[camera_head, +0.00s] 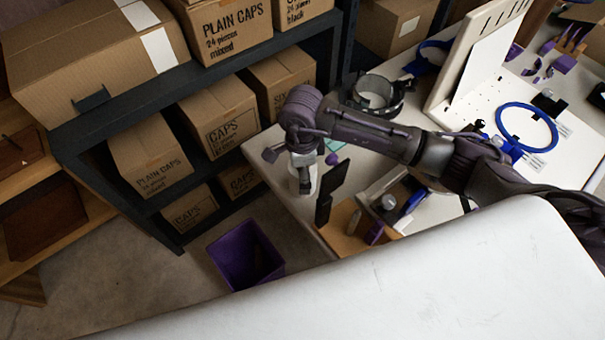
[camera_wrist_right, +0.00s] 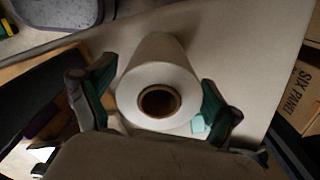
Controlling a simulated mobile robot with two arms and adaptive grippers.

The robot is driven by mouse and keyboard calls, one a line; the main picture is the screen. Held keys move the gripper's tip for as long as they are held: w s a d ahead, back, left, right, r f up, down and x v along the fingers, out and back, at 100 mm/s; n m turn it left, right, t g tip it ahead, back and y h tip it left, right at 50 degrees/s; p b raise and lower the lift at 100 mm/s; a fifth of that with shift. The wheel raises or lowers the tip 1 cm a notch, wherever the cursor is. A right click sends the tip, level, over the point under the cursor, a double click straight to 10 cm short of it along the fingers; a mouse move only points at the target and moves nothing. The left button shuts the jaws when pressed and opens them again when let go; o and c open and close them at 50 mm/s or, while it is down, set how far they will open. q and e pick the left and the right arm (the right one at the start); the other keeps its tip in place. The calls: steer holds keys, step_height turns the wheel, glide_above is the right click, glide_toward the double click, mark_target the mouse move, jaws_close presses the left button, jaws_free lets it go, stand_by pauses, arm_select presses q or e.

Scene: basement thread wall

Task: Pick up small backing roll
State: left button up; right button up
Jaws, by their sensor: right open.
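The small backing roll (camera_wrist_right: 150,72) is a white cylinder with a brown cardboard core, its core end facing the right wrist camera. In the head view the roll (camera_head: 310,178) appears as a pale piece on the table, mostly covered by my right gripper (camera_head: 303,172). In the wrist view my right gripper (camera_wrist_right: 158,85) is open, with one green-padded finger on each side of the roll. A narrow gap shows at the right finger; contact at the left finger cannot be told. My left gripper is not in view.
The roll is near the left edge of the table (camera_head: 280,160). Beside it are black upright pieces (camera_head: 330,190) and a wooden tray (camera_head: 345,240) with small tools. A dark shelf with cardboard boxes (camera_head: 220,115) stands left, and a purple bin (camera_head: 246,255) is on the floor.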

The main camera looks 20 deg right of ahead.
steer(key=c, duration=1.3)
step_height(320, 180, up, 10)
steer(key=shift+r+b, duration=0.1)
steer(key=shift+b, duration=0.35)
